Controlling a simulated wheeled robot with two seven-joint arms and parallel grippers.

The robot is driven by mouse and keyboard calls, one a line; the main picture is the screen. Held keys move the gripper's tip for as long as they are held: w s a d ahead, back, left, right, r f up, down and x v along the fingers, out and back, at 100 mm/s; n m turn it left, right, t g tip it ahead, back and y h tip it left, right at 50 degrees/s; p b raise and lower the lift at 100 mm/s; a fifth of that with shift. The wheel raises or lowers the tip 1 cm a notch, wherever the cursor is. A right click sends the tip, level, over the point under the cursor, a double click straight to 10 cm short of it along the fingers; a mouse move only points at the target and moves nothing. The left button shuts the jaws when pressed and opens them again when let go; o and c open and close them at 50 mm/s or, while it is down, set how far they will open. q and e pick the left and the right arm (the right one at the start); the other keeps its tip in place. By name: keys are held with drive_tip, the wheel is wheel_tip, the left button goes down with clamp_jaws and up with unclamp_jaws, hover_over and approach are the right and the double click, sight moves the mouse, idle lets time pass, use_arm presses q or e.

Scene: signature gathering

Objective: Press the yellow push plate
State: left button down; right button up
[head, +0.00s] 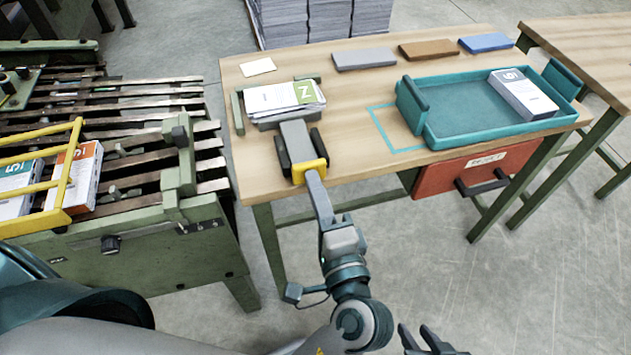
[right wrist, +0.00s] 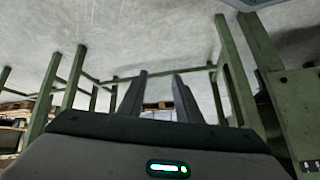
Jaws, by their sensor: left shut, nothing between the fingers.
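The yellow push plate (head: 311,170) stands at the front end of a grey fixture with black side rails (head: 299,145), at the front edge of the wooden table in the head view. My left gripper (head: 314,179) is shut and empty. Its fingertips are right at the plate's front face, and I cannot tell for sure whether they press on it. Behind the fixture lies a stack of printed sheets (head: 283,98) with a green "N" corner. My right gripper (head: 427,340) is low at the bottom of the head view. It is open and empty, also in the right wrist view (right wrist: 160,88).
A teal tray (head: 470,133) holding a white-grey block (head: 523,94) stands at the right of the table (head: 360,95). A red drawer (head: 463,172) hangs below. A slatted conveyor (head: 130,130) with a yellow guard (head: 62,175) is on the left. Open floor lies in front.

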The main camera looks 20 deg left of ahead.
idle(0.4)
